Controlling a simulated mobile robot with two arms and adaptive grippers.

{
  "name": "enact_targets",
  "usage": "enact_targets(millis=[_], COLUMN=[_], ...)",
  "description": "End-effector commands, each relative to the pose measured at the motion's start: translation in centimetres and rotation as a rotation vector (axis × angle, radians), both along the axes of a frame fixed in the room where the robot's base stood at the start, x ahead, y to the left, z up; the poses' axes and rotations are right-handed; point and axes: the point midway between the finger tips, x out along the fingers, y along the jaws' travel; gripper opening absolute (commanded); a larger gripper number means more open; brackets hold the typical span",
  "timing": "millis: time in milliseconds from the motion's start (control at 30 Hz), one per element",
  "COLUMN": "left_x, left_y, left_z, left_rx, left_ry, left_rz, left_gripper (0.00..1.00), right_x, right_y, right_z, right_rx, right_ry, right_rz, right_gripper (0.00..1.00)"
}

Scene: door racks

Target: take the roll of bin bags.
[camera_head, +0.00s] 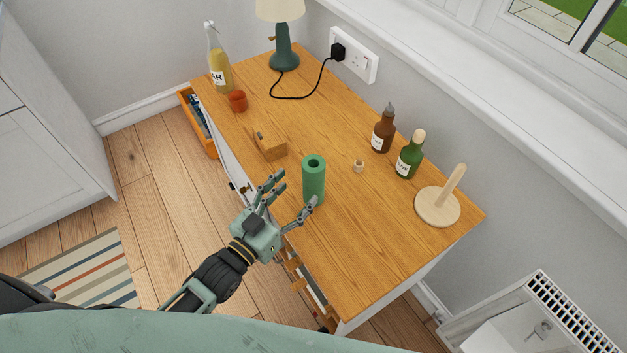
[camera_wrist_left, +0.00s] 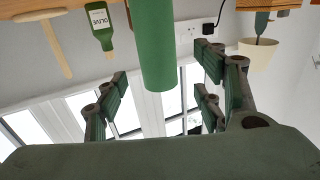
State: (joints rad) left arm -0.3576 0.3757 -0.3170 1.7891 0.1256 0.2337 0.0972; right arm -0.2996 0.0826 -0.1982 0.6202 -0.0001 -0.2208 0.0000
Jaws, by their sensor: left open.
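The roll of bin bags (camera_head: 314,183) is a green cylinder with a hole in its top, standing upright on the wooden tabletop (camera_head: 360,250) near its front edge. My left gripper (camera_head: 292,192) is open and empty at the near side of the roll, its fingers spread towards it. In the left wrist view, which looks upside down, the roll (camera_wrist_left: 153,45) shows between the spread fingers of the gripper (camera_wrist_left: 162,88), with gaps visible on both sides. My right gripper is not in view.
A wooden block-like item (camera_head: 270,145) stands left of the roll, and a small cork-like piece (camera_head: 358,166) right of it. Brown (camera_head: 383,130) and green (camera_head: 409,157) bottles and a wooden holder (camera_head: 438,205) stand farther right. A lamp (camera_head: 284,50) stands behind. The front right tabletop is clear.

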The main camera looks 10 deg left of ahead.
Motion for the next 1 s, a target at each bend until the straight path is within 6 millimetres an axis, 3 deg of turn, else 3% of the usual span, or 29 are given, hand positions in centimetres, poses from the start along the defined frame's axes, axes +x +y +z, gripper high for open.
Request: enact_targets(millis=[600,867,1000], left_x=[6.7,6.9,6.9], left_y=[-3.2,-3.3,-3.3], left_z=[0.3,0.2,0.2], left_rx=[-0.004,-0.005,-0.004], left_ry=[-0.010,-0.009,-0.009], left_rz=[-0.002,-0.002,-0.002], left_gripper=[0.62,0.62,0.51], right_x=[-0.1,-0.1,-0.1], right_y=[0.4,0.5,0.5], right_z=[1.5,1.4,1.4], right_rx=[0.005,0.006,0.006], right_ry=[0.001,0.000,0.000], right_rz=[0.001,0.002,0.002], right_gripper=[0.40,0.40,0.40])
